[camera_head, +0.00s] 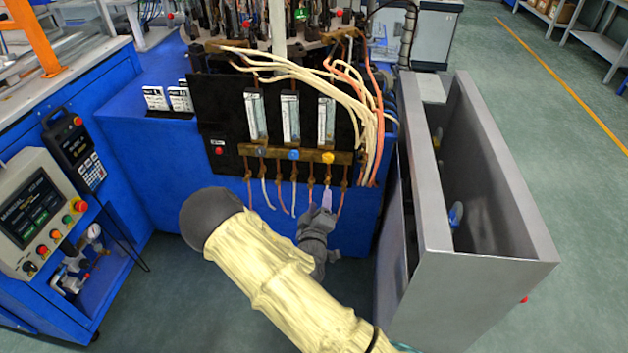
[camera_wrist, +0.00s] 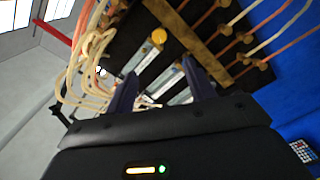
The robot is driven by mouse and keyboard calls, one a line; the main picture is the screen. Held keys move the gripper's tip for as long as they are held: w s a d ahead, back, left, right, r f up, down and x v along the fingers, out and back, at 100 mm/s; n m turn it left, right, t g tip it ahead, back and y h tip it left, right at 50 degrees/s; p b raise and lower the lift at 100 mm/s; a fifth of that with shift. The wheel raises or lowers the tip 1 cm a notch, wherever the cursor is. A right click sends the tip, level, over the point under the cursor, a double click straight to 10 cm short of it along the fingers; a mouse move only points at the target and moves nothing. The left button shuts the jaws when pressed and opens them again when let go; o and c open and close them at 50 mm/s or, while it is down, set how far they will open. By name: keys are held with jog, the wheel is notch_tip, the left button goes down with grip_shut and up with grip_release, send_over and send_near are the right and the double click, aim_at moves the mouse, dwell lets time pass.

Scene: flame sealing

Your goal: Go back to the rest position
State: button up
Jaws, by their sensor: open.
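My gripper (camera_head: 320,205) is in front of the lower part of the black valve panel (camera_head: 225,120), just below the brass bar (camera_head: 270,151). My arm, in a pale yellow sleeve, reaches up to it from the bottom. In the wrist view my gripper (camera_wrist: 160,82) has its two dark fingers spread apart, with no object held between them. The yellow knob (camera_head: 328,157) is above my gripper in the head view. It also shows in the wrist view (camera_wrist: 158,36), beyond the fingers. I cannot tell whether a finger touches a tube.
A grey open-topped metal box (camera_head: 432,215) stands close right of my arm. A control panel (camera_head: 40,212) is at left. Open floor (camera_head: 185,300) lies between.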

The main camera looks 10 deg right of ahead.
jog(key=s+d+r+m+g+y, duration=0.25)
jog(key=s+r+g, duration=0.2)
jog(key=s, duration=0.25)
jog(key=s+d+r+m+g+y, duration=0.1)
jog(key=s+d+r+m+g, duration=0.15)
jog(key=s+g, duration=0.4)
jog(key=s+d+r+m+g+y, duration=0.1)
jog(key=s+r+m+g, duration=0.25)
jog(key=s, duration=0.55)
notch_tip(320, 180, up, 20)
jog(key=p, duration=1.9)
jog(key=shift+s, duration=0.3)
